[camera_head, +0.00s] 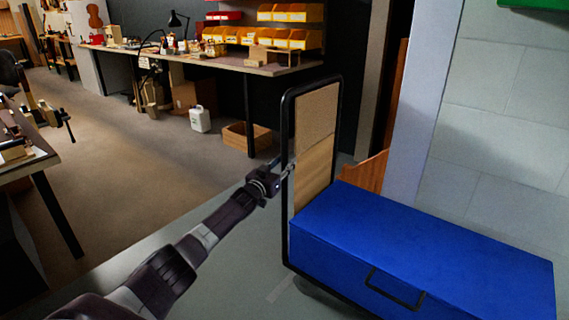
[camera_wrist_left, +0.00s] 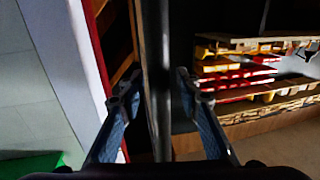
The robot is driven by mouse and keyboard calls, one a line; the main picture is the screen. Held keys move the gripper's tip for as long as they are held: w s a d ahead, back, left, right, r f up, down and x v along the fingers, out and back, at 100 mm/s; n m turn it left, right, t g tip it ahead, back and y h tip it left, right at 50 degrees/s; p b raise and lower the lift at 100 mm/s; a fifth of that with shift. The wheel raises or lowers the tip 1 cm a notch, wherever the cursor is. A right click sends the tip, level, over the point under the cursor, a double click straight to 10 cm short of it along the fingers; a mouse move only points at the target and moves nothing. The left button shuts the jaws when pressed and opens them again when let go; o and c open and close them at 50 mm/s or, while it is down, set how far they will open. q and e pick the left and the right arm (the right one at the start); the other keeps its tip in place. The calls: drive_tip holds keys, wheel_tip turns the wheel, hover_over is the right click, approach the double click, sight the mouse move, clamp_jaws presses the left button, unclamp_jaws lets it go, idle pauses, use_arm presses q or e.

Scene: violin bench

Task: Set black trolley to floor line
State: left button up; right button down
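The black trolley (camera_head: 286,225) stands at the right in the head view, with a tall black tube handle around a wood-coloured panel (camera_head: 316,165). A blue box (camera_head: 420,245) with a black handle covers its deck. My left gripper (camera_head: 288,170) is at the handle's left upright. In the left wrist view its two fingers (camera_wrist_left: 155,92) are apart, one on each side of the dark upright (camera_wrist_left: 157,60), with gaps visible. A short pale strip (camera_head: 280,289) shows on the floor by the trolley's near left corner; I cannot tell whether it is the floor line. My right gripper is out of view.
A workbench (camera_head: 215,58) with yellow bins stands at the back. A white canister (camera_head: 200,119) and a wooden crate (camera_head: 247,136) sit on the floor before it. Another bench (camera_head: 40,158) is at the left. A pale wall (camera_head: 500,120) lies behind the trolley. The middle floor is clear.

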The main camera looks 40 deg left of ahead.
use_arm(q)
drive_tip(key=shift+d, duration=0.1)
drive_tip(key=shift+s+f, duration=0.1)
drive_tip(key=shift+s, duration=0.3)
drive_tip(key=s+d, duration=0.1)
drive_tip(key=s, duration=1)
drive_tip(key=shift+d, duration=0.4)
